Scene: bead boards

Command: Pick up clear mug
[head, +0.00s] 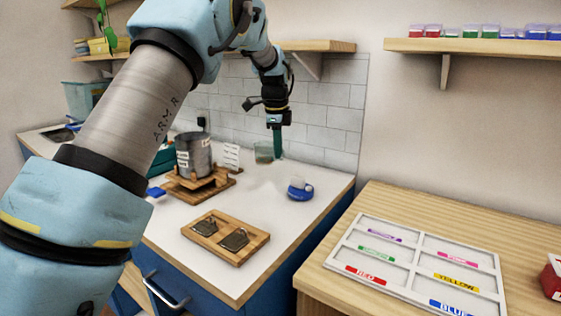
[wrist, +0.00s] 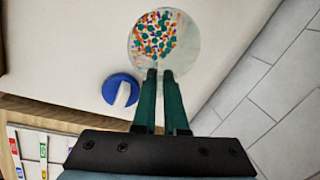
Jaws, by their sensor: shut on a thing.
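The clear mug (head: 263,153) is at the back of the white counter in the head view, just left of my gripper's fingers. In the wrist view I look down into the clear mug (wrist: 164,35), which holds many small green, orange, purple and white beads. My gripper (head: 277,154) points down with its green fingers close together. In the wrist view the gripper's fingertips (wrist: 160,73) are closed on the mug's near edge. The part between the fingertips is hidden. The mug looks upright; I cannot tell for sure how far it is off the counter.
A blue round item with a white part (head: 299,189) sits right of the mug on the counter (head: 225,285). A metal pot (head: 193,155) on a wooden stand is to the left. A wooden board (head: 226,238) lies in front. A labelled tray (head: 415,262) is on the right table.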

